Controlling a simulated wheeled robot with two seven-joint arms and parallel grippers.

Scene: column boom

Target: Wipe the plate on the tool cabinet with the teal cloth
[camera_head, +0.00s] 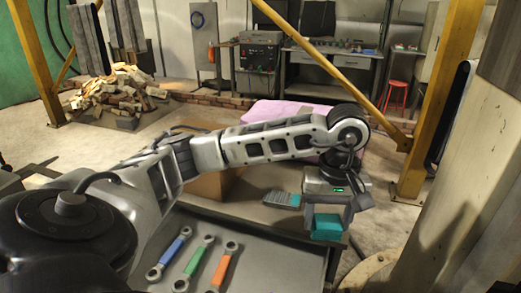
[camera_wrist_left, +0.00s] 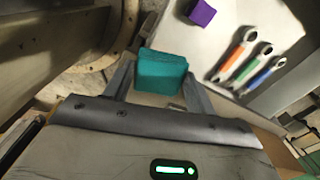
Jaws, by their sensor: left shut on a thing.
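My left gripper (camera_head: 329,215) is shut on a teal cloth (camera_head: 326,230), a folded block, near the right edge of the tool cabinet's dark top (camera_head: 255,213). In the left wrist view, the teal cloth (camera_wrist_left: 161,73) sits between the two grey fingers. A grey and teal brush-like item (camera_head: 282,199) lies on the cabinet top, left of the gripper. I cannot make out a plate for certain in either view. Whether the cloth touches the surface below is unclear. My right gripper is not in view.
A blue wrench (camera_head: 173,252), a green wrench (camera_head: 195,257) and an orange wrench (camera_head: 223,268) lie on a grey surface in front. The left wrist view shows a purple block (camera_wrist_left: 202,12) near them. A cardboard box (camera_head: 208,187) stands behind my arm. A yellow post (camera_head: 440,95) rises at right.

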